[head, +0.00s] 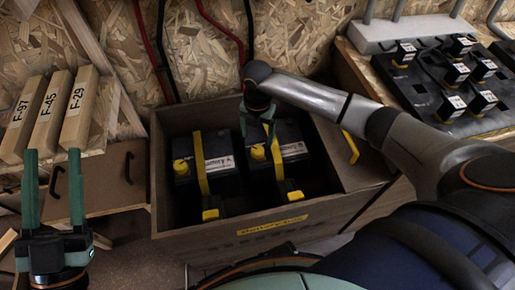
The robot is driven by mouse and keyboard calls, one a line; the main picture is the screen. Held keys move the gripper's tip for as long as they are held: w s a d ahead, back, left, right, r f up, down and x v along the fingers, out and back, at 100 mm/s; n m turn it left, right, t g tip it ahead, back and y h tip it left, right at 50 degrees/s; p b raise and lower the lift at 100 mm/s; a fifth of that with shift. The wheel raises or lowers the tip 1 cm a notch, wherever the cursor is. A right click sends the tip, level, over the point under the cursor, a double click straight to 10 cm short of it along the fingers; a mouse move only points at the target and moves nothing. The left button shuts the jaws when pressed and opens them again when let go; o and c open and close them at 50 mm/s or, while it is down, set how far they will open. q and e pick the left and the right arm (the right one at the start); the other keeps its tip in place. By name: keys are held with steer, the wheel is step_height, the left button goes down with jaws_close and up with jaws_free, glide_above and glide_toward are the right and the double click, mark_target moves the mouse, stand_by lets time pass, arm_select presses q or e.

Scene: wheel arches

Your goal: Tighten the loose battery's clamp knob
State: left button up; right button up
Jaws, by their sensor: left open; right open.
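Two black batteries stand in an open wooden battery box, a left battery (225,180) and a right battery (295,166). Each has a white label and a yellow strap over it. A yellow knob (181,167) sits at the left battery's left side, and another yellow knob (257,152) sits at the right battery's left side. I cannot tell which battery is loose. My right gripper (257,130) points down, open, over the right battery, close to its knob; contact cannot be told. My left gripper (52,158) is open and empty, pointing up at the far left.
The box's front wall (270,226) carries a yellow label. A black panel (440,90) with several labelled blocks lies at the upper right. Labelled wooden blocks (45,115) stand at the upper left, above a brown cabinet (110,175). Red and black cables (160,50) run down the back wall.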

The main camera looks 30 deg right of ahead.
mark_target(258, 149)
step_height(258, 149, down, 2)
steer(key=shift+f+b, duration=0.1)
steer(key=shift+b, duration=0.2)
step_height(258, 149, down, 4)
steer(key=shift+r+b, duration=0.1)
steer(key=shift+b, duration=0.75)
steer(key=shift+f, duration=0.55)
arm_select(q)
steer(key=s+r+m+h, duration=0.2)
steer(key=h, duration=0.1)
steer(key=s+r+m+h, duration=0.1)
steer(key=s+h, duration=0.1)
steer(key=shift+d+r+m, duration=0.25)
steer(key=shift+d+m, duration=0.15)
arm_select(e)
steer(key=shift+c, duration=0.4)
jaws_close()
